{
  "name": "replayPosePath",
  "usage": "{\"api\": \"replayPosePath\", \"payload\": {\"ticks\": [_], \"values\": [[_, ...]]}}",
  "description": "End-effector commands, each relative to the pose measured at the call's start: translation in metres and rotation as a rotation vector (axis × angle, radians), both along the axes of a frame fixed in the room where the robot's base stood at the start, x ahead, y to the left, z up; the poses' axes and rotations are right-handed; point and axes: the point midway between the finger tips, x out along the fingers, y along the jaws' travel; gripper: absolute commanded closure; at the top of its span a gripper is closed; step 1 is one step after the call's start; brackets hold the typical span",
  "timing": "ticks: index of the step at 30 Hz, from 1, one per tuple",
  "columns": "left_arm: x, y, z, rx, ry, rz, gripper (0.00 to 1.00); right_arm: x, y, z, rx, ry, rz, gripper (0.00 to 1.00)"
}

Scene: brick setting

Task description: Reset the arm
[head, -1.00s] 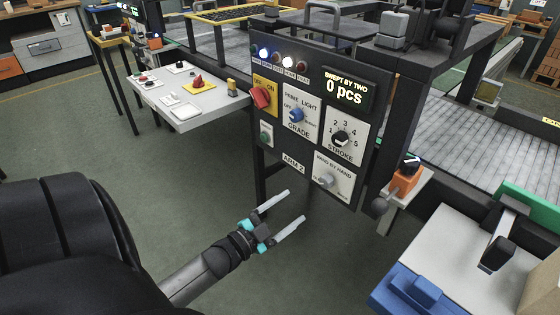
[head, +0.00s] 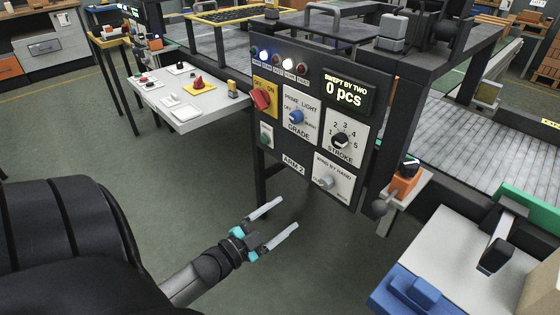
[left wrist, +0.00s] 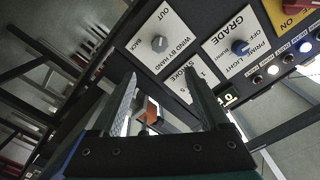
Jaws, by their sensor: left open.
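My left gripper (head: 272,222) is open and empty, in the air in front of and below the dark control panel (head: 272,142). Its two pale fingers point toward the panel without touching it. In the left wrist view the open fingers (left wrist: 165,95) frame part of the panel. The panel bears a red switch (head: 261,99), a blue grade knob (head: 296,116), a black stroke knob (head: 341,139) and a grey wind-by-hand knob (head: 327,182). The display (head: 347,93) reads 0 pcs. My right gripper is not in view.
A pale side table (head: 190,95) with several switches stands left of the panel. An orange box with a black knob (head: 404,182) sits on a bracket at the right. A white bench top (head: 450,250) with a blue part (head: 415,292) is at lower right. The green floor (head: 180,165) is clear.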

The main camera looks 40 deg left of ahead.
Motion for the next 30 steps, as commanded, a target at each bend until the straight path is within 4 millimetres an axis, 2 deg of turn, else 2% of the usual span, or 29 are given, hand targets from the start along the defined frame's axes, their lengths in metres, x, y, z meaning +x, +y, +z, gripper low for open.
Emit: {"api": "replayPosePath", "payload": {"ticks": [12, 14, 17, 20, 23, 26, 27, 30], "values": [[-0.001, 0.000, -0.003, -0.006, 0.013, 0.005, 0.22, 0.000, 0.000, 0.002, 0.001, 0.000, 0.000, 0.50], [-0.003, 0.000, -0.010, -0.023, 0.048, 0.020, 0.22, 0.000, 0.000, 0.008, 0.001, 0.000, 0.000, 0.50], [-0.014, -0.003, -0.038, -0.079, 0.169, 0.068, 0.22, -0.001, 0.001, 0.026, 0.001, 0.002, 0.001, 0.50], [-0.041, -0.013, -0.082, -0.158, 0.363, 0.136, 0.22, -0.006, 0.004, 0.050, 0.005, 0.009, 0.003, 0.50], [-0.082, -0.033, -0.128, -0.234, 0.587, 0.206, 0.22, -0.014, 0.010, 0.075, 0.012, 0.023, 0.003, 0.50], [-0.134, -0.059, -0.164, -0.293, 0.809, 0.266, 0.22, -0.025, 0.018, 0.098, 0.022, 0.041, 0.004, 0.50], [-0.158, -0.070, -0.176, -0.310, 0.900, 0.289, 0.22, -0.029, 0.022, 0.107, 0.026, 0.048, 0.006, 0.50], [-0.215, -0.097, -0.194, -0.338, 1.105, 0.337, 0.22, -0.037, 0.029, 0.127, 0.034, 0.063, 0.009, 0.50]]}}
